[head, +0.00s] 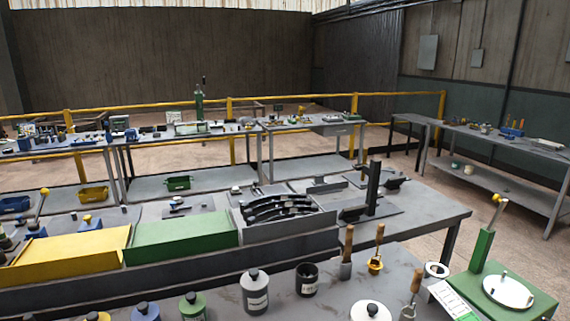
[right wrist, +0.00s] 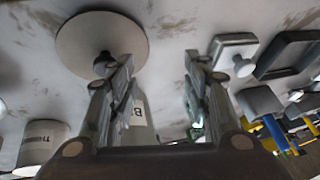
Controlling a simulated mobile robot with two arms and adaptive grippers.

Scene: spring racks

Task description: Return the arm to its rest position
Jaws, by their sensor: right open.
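My right gripper (right wrist: 157,65) shows in the right wrist view, with its two fingers spread wide apart. I see nothing held between the fingers. A round pale disc with a dark knob (right wrist: 85,48) lies beyond the left finger, which overlaps its edge in the picture. A pale labelled item (right wrist: 143,112) shows behind the left finger, partly hidden by it. Neither arm and neither gripper shows in the head view. My left gripper is in no view.
The near bench holds a grey jar (head: 255,293), a dark canister (head: 307,280), wooden-handled tools (head: 347,245) and a green stand (head: 482,250). Behind are a yellow panel (head: 70,257), a green panel (head: 180,240) and a rack of black curved parts (head: 285,207). A yellow railing (head: 230,105) crosses the back.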

